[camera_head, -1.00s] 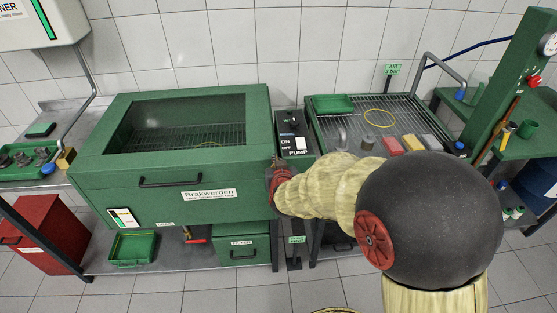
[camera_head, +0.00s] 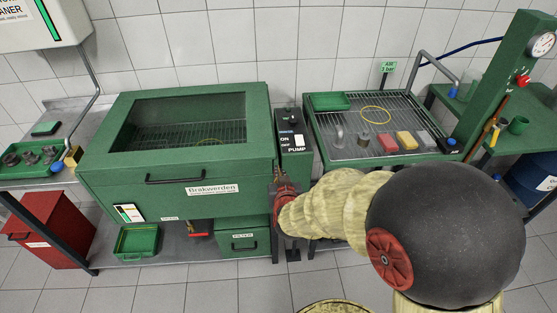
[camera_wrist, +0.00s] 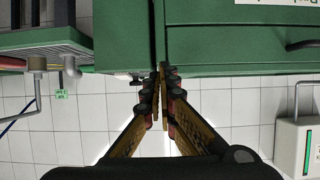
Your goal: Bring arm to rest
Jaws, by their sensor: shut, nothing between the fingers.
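My arm reaches in from the lower right in the head view, cream-coloured with a large dark rounded part. My gripper (camera_head: 281,186) shows in red at its far end, beside the right side of the green washer cabinet (camera_head: 150,185) and below the pump switch box (camera_head: 292,145). In the wrist view my gripper (camera_wrist: 160,72) has its two fingers brought together at the tips, with nothing between them. The fingertips show in front of the cabinet's green edge. I cannot tell whether they touch it.
A draining tray (camera_head: 340,150) at the right holds a yellow ring (camera_head: 376,115) and several coloured blocks. A red bin (camera_head: 50,235) stands at the lower left. A green pillar with a gauge (camera_head: 541,44) rises at the right. The tiled floor (camera_head: 190,295) in front is clear.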

